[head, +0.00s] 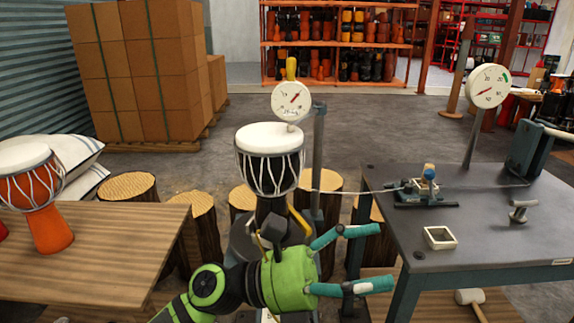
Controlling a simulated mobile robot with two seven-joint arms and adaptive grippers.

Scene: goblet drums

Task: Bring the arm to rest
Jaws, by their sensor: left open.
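My left arm comes in from the bottom left with a bright green wrist. My left gripper (380,257) has two teal fingers spread wide apart, with nothing between them. It is in front of the grey workbench's left edge, to the lower right of a black goblet drum (270,170) with a white head and pale cords. The wrist covers the lower part of the drum's stand. My right gripper is not in view.
A grey workbench (480,235) with a clamp, a small square tray (440,238) and a dial gauge (487,88) stands right. A wooden table (90,255) with an orange drum (48,228) stands left. Log stools (127,187) are behind. A round gauge (291,101) is above the black drum.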

